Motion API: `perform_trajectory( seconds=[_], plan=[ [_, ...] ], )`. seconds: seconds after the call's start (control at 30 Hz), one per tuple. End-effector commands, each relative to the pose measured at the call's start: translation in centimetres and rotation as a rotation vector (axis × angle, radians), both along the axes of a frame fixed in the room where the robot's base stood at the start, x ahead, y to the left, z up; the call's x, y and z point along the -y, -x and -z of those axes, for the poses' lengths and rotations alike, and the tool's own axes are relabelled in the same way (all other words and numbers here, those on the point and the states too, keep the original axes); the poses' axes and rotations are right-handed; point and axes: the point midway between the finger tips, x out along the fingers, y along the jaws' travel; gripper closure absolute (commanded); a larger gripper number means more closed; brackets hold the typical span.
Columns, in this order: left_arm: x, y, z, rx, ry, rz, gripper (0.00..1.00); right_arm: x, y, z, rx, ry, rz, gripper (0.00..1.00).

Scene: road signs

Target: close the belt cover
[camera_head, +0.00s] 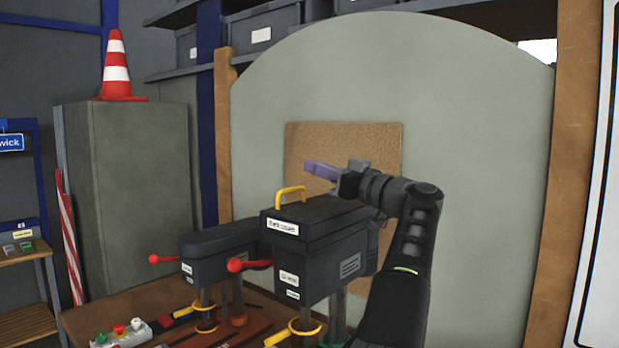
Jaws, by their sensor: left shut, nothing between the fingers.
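The belt cover (322,212) is the dark grey lid on top of the nearer drill press head (325,260). It has a yellow handle (290,193) at its left end and a white label on its front. It looks level on the head, with a thin seam below; I cannot tell if a small gap is left. My left gripper (318,170), with purple fingers, is above and behind the cover, pointing left. It is shut and empty, apart from the handle in the picture. My right gripper is not in view.
A second drill press (220,241) stands to the left on the brown workbench (140,300). Red-knobbed levers (236,265) stick out left. A button box (122,334) sits at the bench front. A corkboard (375,137) on a pale panel is behind.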

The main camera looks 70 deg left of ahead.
Motion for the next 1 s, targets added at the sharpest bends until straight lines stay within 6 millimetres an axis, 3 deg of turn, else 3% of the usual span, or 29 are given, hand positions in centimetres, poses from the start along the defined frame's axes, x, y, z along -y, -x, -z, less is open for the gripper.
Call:
perform_trajectory(
  seconds=[0.2, 0.33, 1.0],
  plan=[
    [3.5, -2.1, 0.0, 0.001, 0.001, 0.005, 1.00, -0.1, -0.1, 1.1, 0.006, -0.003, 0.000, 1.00],
    [4.5, -2.6, -0.2, 0.000, 0.000, 0.002, 1.00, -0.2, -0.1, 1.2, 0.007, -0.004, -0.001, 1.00],
    [4.8, -2.8, -0.2, -0.001, 0.001, 0.001, 1.00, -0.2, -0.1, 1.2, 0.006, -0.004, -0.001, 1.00]
  ],
)
